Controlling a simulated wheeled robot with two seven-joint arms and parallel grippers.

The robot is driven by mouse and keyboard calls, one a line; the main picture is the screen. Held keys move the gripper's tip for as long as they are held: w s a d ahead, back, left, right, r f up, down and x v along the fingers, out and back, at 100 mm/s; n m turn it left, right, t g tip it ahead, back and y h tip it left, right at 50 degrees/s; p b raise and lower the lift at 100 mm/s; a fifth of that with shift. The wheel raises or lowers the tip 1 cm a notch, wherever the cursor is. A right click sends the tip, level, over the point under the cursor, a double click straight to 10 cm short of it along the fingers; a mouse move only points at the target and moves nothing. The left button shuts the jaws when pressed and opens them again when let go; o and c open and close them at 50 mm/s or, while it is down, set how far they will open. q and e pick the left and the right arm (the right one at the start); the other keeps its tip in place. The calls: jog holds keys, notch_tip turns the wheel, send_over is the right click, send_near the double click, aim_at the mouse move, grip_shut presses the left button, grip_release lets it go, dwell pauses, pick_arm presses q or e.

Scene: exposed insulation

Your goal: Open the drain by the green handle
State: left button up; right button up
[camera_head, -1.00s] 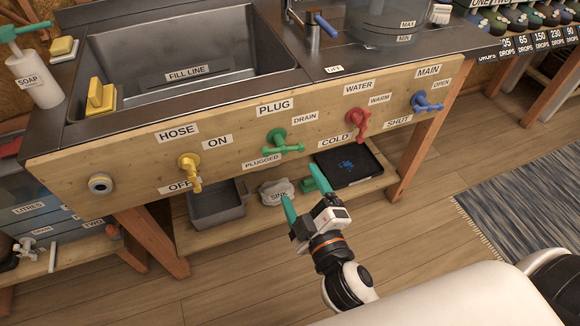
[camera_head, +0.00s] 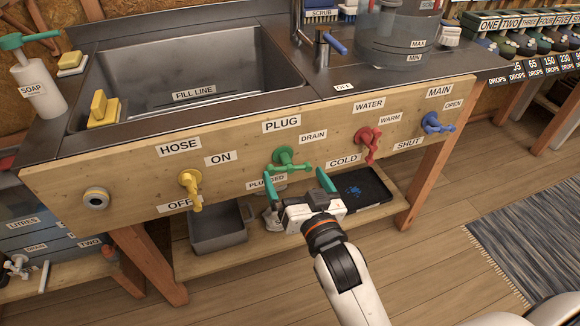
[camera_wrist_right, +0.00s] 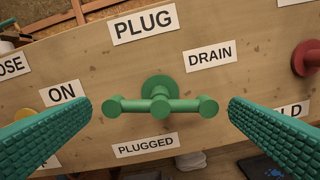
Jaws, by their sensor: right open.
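The green handle (camera_head: 287,161) is mounted on the wooden front panel below the PLUG label. In the right wrist view the green handle (camera_wrist_right: 160,104) lies level, with its bar crosswise between the DRAIN label (camera_wrist_right: 209,56) and the PLUGGED label (camera_wrist_right: 146,145). My right gripper (camera_head: 299,180) is open, with green fingers pointing at the panel. In the wrist view its fingers stand on either side of the handle, apart from it. My left gripper is not in view.
A yellow handle (camera_head: 190,186) is to the left, a red handle (camera_head: 368,142) and a blue handle (camera_head: 436,123) to the right. The empty sink (camera_head: 190,75) is above. A grey bin (camera_head: 218,228) and a black tray (camera_head: 362,190) sit on the shelf below.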

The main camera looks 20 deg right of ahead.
aim_at(291, 170)
jog(key=w, duration=0.3)
jog(key=shift+w, duration=0.6)
jog(key=shift+c, duration=0.6)
jog(key=c, duration=0.6)
jog(key=shift+r, duration=0.1)
jog(key=shift+n+p, duration=0.5)
jog(key=shift+p, duration=0.15)
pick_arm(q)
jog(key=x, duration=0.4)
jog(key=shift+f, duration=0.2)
